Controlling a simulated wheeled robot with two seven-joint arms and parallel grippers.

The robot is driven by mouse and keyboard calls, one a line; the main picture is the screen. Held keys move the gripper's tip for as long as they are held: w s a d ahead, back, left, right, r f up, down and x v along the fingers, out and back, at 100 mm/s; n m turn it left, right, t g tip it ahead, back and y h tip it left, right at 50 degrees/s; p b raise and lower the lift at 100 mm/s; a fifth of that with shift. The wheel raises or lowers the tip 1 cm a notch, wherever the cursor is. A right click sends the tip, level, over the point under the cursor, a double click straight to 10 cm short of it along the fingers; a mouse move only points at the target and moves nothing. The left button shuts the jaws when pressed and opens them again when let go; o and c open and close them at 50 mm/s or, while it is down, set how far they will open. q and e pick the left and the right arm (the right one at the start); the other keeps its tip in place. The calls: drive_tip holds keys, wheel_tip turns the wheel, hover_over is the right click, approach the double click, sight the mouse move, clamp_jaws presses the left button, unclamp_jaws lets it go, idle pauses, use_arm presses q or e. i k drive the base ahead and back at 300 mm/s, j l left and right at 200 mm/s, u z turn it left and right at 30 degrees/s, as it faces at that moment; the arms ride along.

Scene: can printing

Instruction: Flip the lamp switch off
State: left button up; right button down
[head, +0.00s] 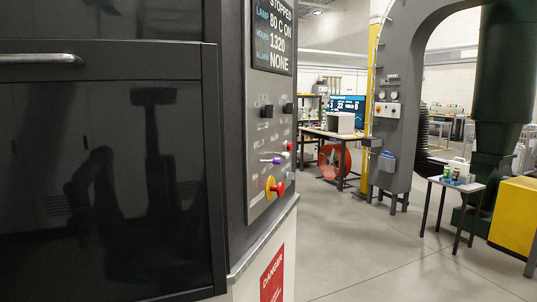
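A grey control panel (265,165) on the side of a dark machine faces right, seen at a steep angle. Two black switches, a left one (267,111) and a right one (288,108), sit in its upper part. The labels are too small to read, so I cannot tell which control is the lamp switch. The display (272,35) above reads STOPPED, lamp 80 C ON, 1320 hours, alarm NONE. Neither gripper is in view.
The machine's glossy dark door (105,175) with a bar handle (40,60) fills the left side. A red DANGER sign (272,277) is below the panel. Open floor (390,260) lies to the right. A small table (456,183) and a yellow block (515,215) stand farther right.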

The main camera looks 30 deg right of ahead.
sight(276, 160)
drive_tip(key=i+l, duration=0.15)
drive_tip(key=l, duration=0.15)
drive_tip(key=i+l, duration=0.1)
drive_tip(key=l, duration=0.2)
drive_tip(key=i+l, duration=0.15)
drive_tip(key=l, duration=0.15)
drive_tip(key=i+l, duration=0.1)
drive_tip(key=l, duration=0.25)
drive_tip(key=i+j+u, duration=0.05)
